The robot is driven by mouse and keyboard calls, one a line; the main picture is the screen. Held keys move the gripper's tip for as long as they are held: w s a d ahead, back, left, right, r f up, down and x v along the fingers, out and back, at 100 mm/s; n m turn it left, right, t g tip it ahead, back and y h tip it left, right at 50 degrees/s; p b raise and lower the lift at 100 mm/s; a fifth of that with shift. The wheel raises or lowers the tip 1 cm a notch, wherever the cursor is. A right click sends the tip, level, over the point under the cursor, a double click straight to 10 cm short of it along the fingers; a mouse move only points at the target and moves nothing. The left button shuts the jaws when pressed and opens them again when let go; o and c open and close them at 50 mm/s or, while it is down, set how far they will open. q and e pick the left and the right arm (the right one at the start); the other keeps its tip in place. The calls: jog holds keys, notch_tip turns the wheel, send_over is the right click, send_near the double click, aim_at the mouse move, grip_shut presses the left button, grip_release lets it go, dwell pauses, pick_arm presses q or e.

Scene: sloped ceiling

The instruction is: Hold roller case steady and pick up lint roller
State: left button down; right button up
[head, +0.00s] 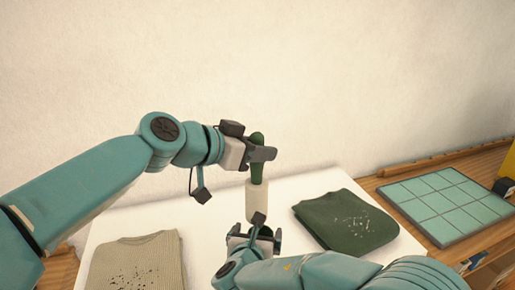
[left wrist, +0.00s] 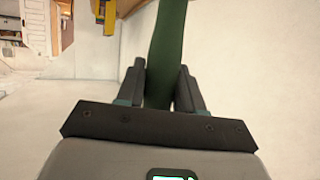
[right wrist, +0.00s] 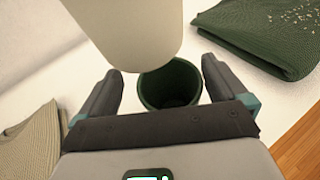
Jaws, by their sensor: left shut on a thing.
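The lint roller has a dark green handle (head: 257,172) and a white roller head (head: 257,202). My left gripper (head: 262,154) is shut on the handle, which also shows between its fingers in the left wrist view (left wrist: 167,50). The roller hangs about upright, head down. In the right wrist view the white head (right wrist: 125,30) is clear of the roller case (right wrist: 170,84), a dark green open cup that looks empty. My right gripper (right wrist: 160,88) is open, with its fingers on either side of the case and a gap showing at the left. In the head view my right gripper mostly hides the case.
A white table (head: 215,225) holds a beige folded knit (head: 135,262) at left and a dark green folded sweater (head: 345,220) at right, both with specks. A teal gridded mat (head: 447,203) lies on the wooden surface at far right. A plain wall stands behind.

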jog(key=v, duration=1.2)
pick_arm(q)
notch_tip(320, 180, down, 2)
jog(key=shift+f+b, duration=0.1)
jog(key=shift+b, duration=1)
pick_arm(e)
jog(key=x, duration=0.4)
jog(key=f+x, duration=0.1)
jog(key=x, duration=0.3)
jog(key=f+x, duration=0.1)
jog(key=x, duration=0.4)
jog(key=shift+s+a+r, duration=0.1)
jog(key=shift+s, duration=0.3)
jog(key=shift+r, duration=0.1)
